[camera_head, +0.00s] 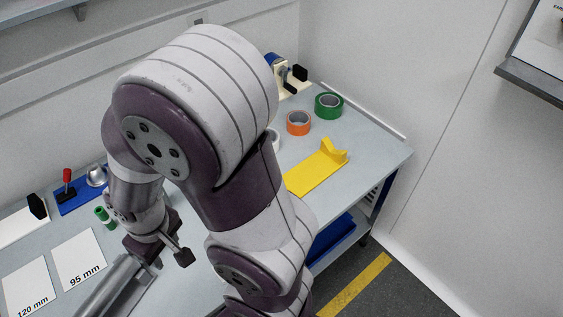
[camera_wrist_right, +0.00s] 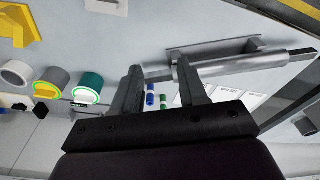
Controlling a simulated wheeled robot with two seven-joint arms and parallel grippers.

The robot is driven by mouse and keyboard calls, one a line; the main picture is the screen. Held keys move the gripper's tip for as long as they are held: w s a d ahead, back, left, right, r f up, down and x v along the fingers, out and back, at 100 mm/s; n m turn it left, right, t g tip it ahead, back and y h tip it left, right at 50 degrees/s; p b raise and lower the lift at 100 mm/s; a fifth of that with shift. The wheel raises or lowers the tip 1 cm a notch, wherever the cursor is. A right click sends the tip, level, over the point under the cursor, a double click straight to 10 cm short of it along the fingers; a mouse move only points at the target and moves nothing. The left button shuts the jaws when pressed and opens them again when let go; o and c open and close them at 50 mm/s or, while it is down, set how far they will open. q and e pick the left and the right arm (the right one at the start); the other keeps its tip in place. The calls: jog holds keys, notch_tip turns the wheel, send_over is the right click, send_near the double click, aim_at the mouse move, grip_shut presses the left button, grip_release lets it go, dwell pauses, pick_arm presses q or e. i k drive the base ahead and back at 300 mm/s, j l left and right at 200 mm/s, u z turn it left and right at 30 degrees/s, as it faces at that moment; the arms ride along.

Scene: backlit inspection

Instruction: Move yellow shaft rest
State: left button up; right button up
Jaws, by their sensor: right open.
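The yellow shaft rest (camera_head: 315,173) lies on the right part of the grey bench, with a raised V-shaped end at its far right. My arm hides its near left end. In the right wrist view, part of a yellow piece (camera_wrist_right: 18,30) shows at the top left corner, well away from the fingers. My right gripper (camera_head: 165,254) is over the left part of the bench, apart from the shaft rest. Its two fingers (camera_wrist_right: 160,65) stand apart with nothing gripped between them. My left gripper is not in view.
A grey metal cylinder (camera_head: 115,285) lies near the right gripper. Orange tape (camera_head: 298,122) and green tape (camera_head: 329,105) stand behind the shaft rest. Cards marked 95 mm (camera_head: 79,259) and 120 mm (camera_head: 29,289) lie at left. A wall rises beyond the bench's right end.

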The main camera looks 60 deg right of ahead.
aim_at(304, 177)
jog(key=z, duration=0.45)
jog(key=k+z, duration=0.15)
jog(key=z, duration=0.75)
jog(key=k+z, duration=0.15)
jog(key=z, duration=0.75)
jog(key=i+l+u, duration=0.25)
jog(key=u, duration=0.2)
jog(key=i+l+u, duration=0.2)
jog(key=l+u, duration=0.25)
jog(key=i+l+u, duration=0.15)
jog(key=l+u, duration=0.3)
